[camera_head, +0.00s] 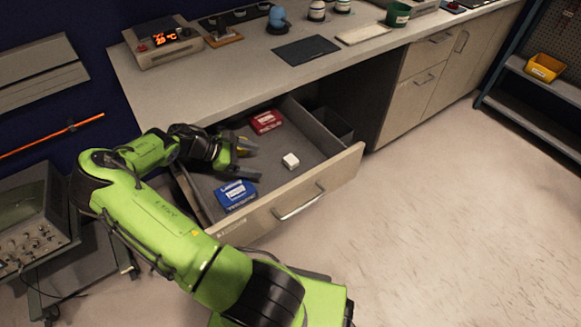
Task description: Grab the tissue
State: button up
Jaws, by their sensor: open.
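An open drawer (340,172) below the worktop holds a blue labelled pack (237,194) near its front left, a red labelled pack (266,121) toward the back, and a small white block-like item (290,161) right of the middle. I cannot tell for sure which of these is the tissue; the labels are too small to read. My gripper (250,161) is inside the drawer area, open and pointing right, between the red and blue packs and left of the white item. Its fingers appear empty. A yellowish object shows by the upper finger, partly hidden.
The worktop (215,82) overhangs the drawer's back. A soldering station (163,41) stands on it. An oscilloscope (30,225) is at the left. The floor at right is clear.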

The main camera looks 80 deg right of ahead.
aim_at(289, 159)
jog(key=shift+n+g+h, duration=0.7)
jog(key=shift+n+g, duration=0.2)
jog(key=s+d+f, duration=0.2)
jog(key=d, duration=0.1)
jog(key=shift+s+d+f+b, duration=0.15)
jog(key=shift+d+f+b, duration=0.05)
jog(key=shift+d+b, duration=0.1)
jog(key=shift+s+d, duration=0.15)
jog(key=shift+s, duration=0.15)
jog(key=b+x, duration=0.2)
jog(key=x, duration=0.4)
jog(key=shift+s+f+b, duration=0.25)
jog(key=shift+f+b, duration=0.05)
jog(key=shift+s+d, duration=0.15)
jog(key=shift+s, duration=0.1)
jog(key=c, duration=1.1)
